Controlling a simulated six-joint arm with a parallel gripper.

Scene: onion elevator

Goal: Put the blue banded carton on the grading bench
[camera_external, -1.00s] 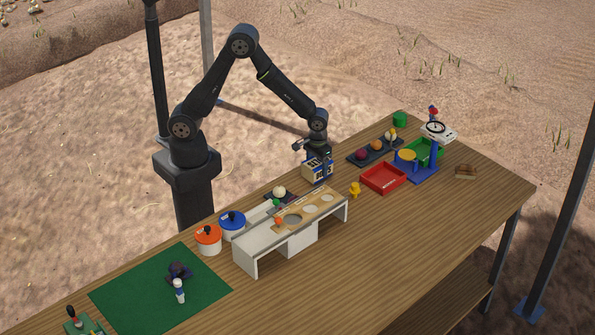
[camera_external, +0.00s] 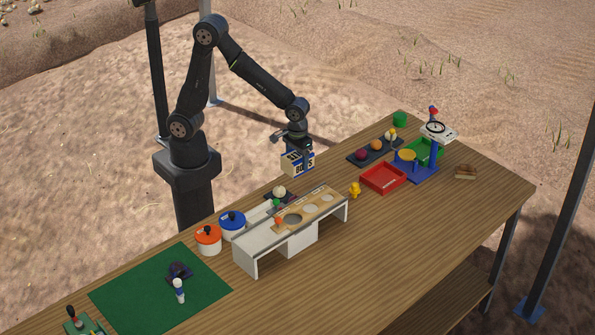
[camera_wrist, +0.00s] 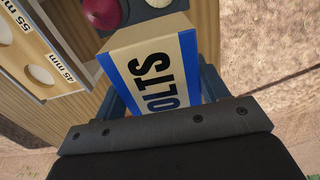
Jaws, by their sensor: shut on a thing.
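The carton (camera_external: 298,164) is cream with blue bands and dark lettering. My gripper (camera_external: 293,150) is shut on it and holds it in the air above the back edge of the table, behind the grading bench. In the wrist view the carton (camera_wrist: 155,75) sits between my fingers, its lettering reading "OLTS" with part hidden. The grading bench (camera_external: 254,257) is a low white stand with a tan top plate holding round holes. Its edge, with "55 mm" and "45 mm" labels (camera_wrist: 68,75), shows at the left of the wrist view.
A white ball (camera_external: 279,191) lies on a dark pad behind the bench. Orange (camera_external: 208,235) and blue (camera_external: 232,219) lidded pots stand left of it. A yellow figure (camera_external: 354,189), red tray (camera_external: 383,180) and dark tray (camera_external: 364,156) are to the right.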

